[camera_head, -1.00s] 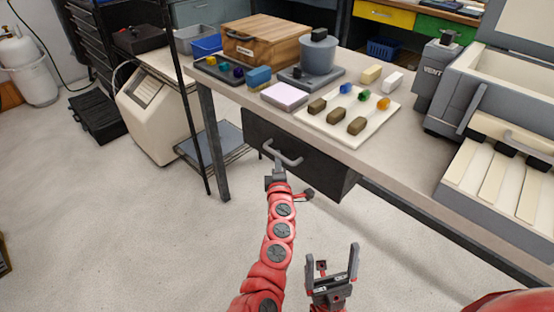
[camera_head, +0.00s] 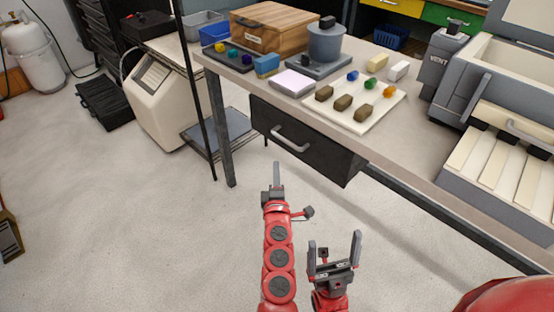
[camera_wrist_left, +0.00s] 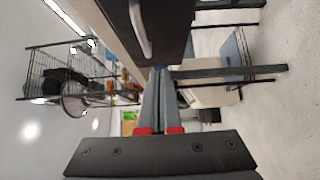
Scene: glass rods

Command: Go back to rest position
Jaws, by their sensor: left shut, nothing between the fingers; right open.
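My left gripper (camera_head: 277,176) is shut and empty, in the lower middle of the head view, in front of the workbench and apart from the drawer handle (camera_head: 290,141). In the left wrist view its two fingers (camera_wrist_left: 159,100) lie together, with the black drawer (camera_wrist_left: 165,25) and its handle at the top. My right gripper (camera_head: 334,250) is open and empty, its fingers spread and pointing up, to the right of my left arm. The drawer (camera_head: 305,140) under the benchtop looks shut.
The workbench (camera_head: 412,140) holds a white board (camera_head: 366,118) with several dark and coloured pieces, a grey pot (camera_head: 326,42), a wooden box (camera_head: 275,28) and a grey machine (camera_head: 505,85). A beige unit (camera_head: 163,105) stands at left. The floor (camera_head: 130,230) in front is clear.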

